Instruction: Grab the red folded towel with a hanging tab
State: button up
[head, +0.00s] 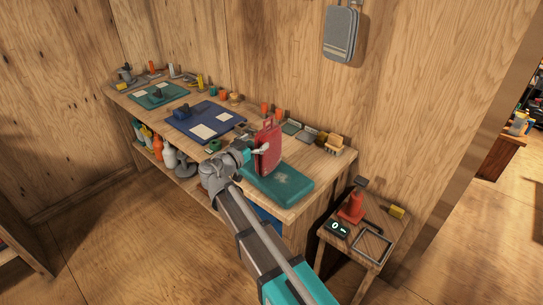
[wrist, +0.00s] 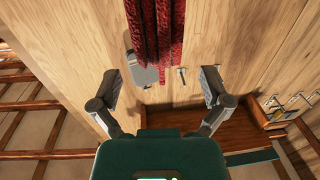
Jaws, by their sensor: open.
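The red folded towel (head: 270,150) stands upright near the right end of the workbench, at the back edge of a green case or mat. A small tab shows at its top. In the wrist view the towel's red folds (wrist: 160,30) hang down from the top edge, between the lines of the two fingers. My gripper (head: 260,151) is at the towel's left side in the head view, with one pale finger across its face. In the wrist view my gripper (wrist: 160,78) is open, with a gap either side of the folds. How deep the towel sits between the fingers is unclear.
The green case (head: 290,190) lies on the bench (head: 322,165) just below the towel. A blue mat (head: 205,120) with papers is to the left. Small tackle items line the back. A grey box (head: 342,35) hangs on the wall.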

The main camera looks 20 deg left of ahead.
aim_at(266, 132)
jog(key=shift+x, duration=2.6)
jog(key=c, duration=1.3)
